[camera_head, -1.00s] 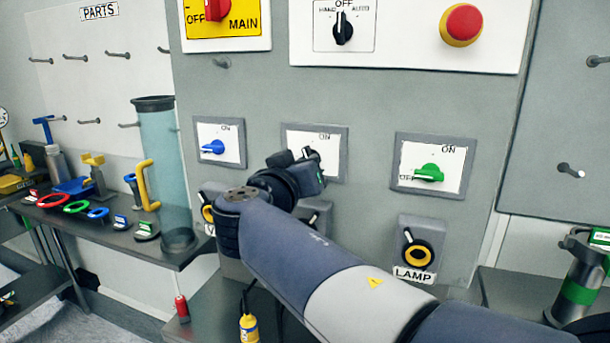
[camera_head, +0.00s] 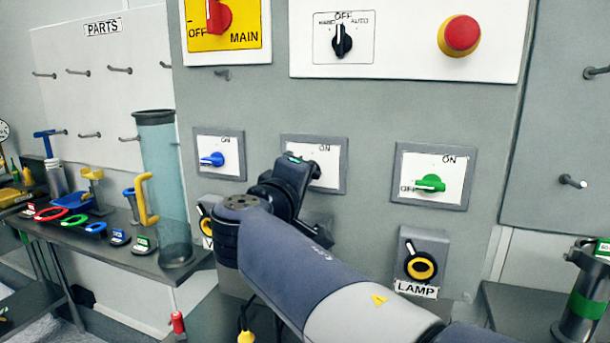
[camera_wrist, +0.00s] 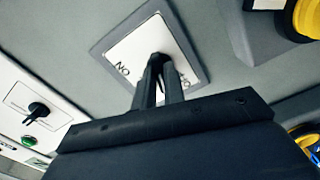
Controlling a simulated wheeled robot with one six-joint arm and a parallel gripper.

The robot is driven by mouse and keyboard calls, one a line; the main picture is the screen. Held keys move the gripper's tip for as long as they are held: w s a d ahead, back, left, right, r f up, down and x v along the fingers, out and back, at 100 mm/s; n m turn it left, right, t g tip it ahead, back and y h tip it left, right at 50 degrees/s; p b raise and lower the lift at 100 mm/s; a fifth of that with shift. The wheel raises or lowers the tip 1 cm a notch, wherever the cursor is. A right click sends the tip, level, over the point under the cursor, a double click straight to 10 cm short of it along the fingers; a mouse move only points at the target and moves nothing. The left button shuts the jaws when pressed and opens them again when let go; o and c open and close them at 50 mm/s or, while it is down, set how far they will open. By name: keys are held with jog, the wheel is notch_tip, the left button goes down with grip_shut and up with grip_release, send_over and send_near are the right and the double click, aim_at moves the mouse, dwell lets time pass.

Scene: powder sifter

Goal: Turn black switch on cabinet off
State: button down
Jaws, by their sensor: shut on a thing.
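The middle switch plate (camera_head: 328,157), white in a grey frame with an ON label, is on the cabinet front (camera_head: 380,108), partly behind my wrist. In the wrist view the same plate (camera_wrist: 132,48) is tilted, its lettering upside down. My gripper (camera_wrist: 157,72) reaches the plate's middle, with its dark fingers closed together on the black switch. The switch is almost wholly hidden by the fingers, so I cannot tell which way its lever points. In the head view my wrist covers the fingertips.
A blue switch (camera_head: 212,160) is left of the plate and a green switch (camera_head: 430,183) right. Above are a red main switch (camera_head: 218,17), a black selector (camera_head: 341,40) and a red button (camera_head: 461,35). A lamp knob (camera_head: 420,262) is below right. A clear tube (camera_head: 165,190) stands left.

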jog(key=shift+n+p, duration=0.35)
jog(key=shift+n, duration=1.25)
jog(key=c, duration=1.5)
grip_release()
jog(key=b+v, duration=0.1)
jog(key=v, duration=0.9)
jog(key=shift+s+a, duration=0.15)
jog(key=shift+s, duration=0.25)
